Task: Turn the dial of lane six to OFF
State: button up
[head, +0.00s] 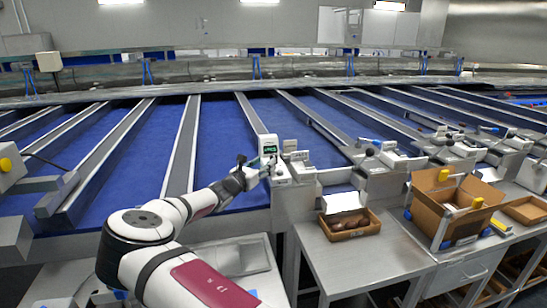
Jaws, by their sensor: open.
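My arm reaches from the bottom left to a lane-end control unit near the middle of the head view. My gripper (262,170) is small and dark there, open, right at the front of the unit. The unit has a box with a small lit green display (269,147). A pale block (280,174) sits just below the display, close to my gripper. I cannot make out the dial, its setting or any lane number. I cannot tell whether my gripper touches anything.
Blue lanes with grey dividers (188,140) run away behind the units. More lane-end units (377,178) stand to the right. A yellow knob (6,164) shows at far left.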

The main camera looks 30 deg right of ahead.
aim_at(274, 155)
jog(key=x, duration=0.7)
jog(key=shift+w+d, duration=0.1)
jog(key=shift+d, duration=0.1)
jog(key=shift+b, duration=0.35)
grip_shut()
